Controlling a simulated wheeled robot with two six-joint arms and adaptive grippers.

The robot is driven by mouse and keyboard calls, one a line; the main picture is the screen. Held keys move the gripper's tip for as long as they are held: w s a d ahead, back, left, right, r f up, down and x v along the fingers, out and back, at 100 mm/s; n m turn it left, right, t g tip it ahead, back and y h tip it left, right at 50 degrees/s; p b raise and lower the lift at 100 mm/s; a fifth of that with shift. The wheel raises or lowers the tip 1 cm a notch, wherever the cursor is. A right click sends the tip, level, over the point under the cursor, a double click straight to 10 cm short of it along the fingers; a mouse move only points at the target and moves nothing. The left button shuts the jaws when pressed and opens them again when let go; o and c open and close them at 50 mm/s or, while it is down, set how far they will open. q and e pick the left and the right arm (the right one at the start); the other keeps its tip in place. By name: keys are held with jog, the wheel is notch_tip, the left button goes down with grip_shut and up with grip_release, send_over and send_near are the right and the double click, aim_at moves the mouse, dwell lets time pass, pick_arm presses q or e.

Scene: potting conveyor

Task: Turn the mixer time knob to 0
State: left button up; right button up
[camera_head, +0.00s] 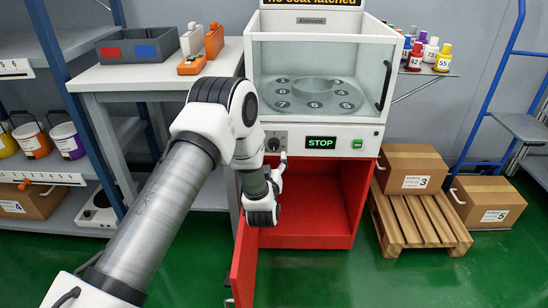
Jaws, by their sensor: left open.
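The mixer (321,100) is a white cabinet with a clear-fronted chamber holding a numbered round plate. On its front panel, a dark round knob (273,144) sits at the left, beside a display reading STOP (321,142). The knob's pointer setting is too small to read. My left gripper (283,157) is open, just below and right of the knob, close to the panel. I cannot tell whether it touches the knob. My left arm's wrist hangs in front of the panel's lower left. My right gripper is not in view.
The mixer's red lower cabinet (312,205) has its door (243,262) standing open toward me. A table (150,76) with a grey bin (137,46) and orange devices is at left. Boxes (412,166) and a wooden pallet (420,222) stand at right. Green floor is clear in front.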

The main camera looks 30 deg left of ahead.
aim_at(273, 146)
pick_arm(q)
jog(key=b+x, duration=0.1)
jog(key=x, duration=0.5)
jog(key=shift+w+a+r, duration=0.1)
jog(key=shift+w+a, duration=0.05)
jog(key=shift+w, duration=0.1)
jog(key=c, duration=1.1)
